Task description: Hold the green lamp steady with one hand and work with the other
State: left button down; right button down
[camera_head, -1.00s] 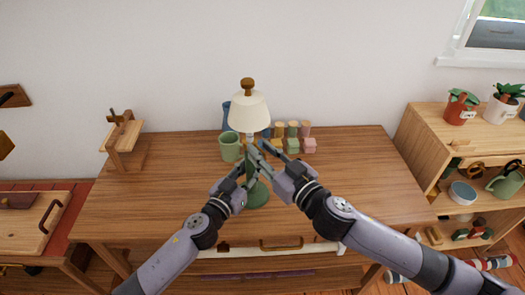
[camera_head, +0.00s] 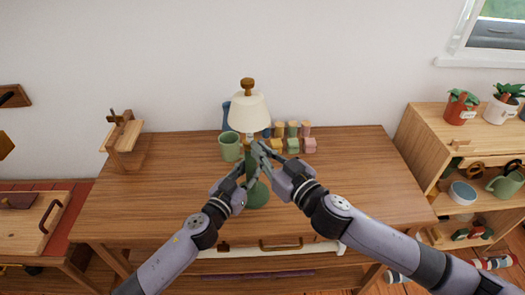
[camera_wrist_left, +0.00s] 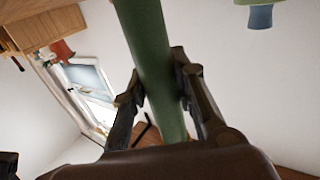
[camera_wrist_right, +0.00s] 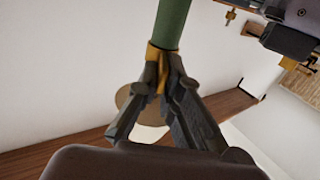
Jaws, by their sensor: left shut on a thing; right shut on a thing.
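The green lamp stands upright on the wooden desk (camera_head: 150,205), with a round green base (camera_head: 258,195), a cream shade (camera_head: 248,112) and a brown knob (camera_head: 247,84) on top. My left gripper (camera_head: 251,172) is shut on the lamp's green stem, which runs between its fingers in the left wrist view (camera_wrist_left: 150,50). My right gripper (camera_head: 262,150) is higher, just below the shade. In the right wrist view its fingers are closed on a mustard-yellow piece (camera_wrist_right: 161,60) at the end of the green stem (camera_wrist_right: 173,22). My grippers hide much of the stem in the head view.
A green mug (camera_head: 229,147) and a blue vessel (camera_head: 227,115) stand behind the lamp at left. Several small coloured blocks (camera_head: 309,146) sit behind it at right. A wooden stand (camera_head: 123,142) is at the desk's left back. The desk's right side is clear.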

jog(key=shift+a, duration=0.15)
jog(key=shift+s+a+m+t+h, duration=0.15)
jog(key=shift+a+m+t+h, duration=0.3)
jog(key=shift+m+h, duration=0.7)
jog(key=shift+s+a+m+t+h, duration=0.1)
jog(key=shift+a+m+t+h, duration=0.4)
jog(key=shift+h, duration=1)
jog(key=shift+s+a+m+t+h, duration=0.2)
jog(key=shift+m+t+h, duration=0.35)
jog(key=shift+m+h, duration=0.7)
jog(key=shift+h, duration=0.4)
jog(key=c, duration=1.8)
grip_release()
jog(key=shift+o, duration=0.2)
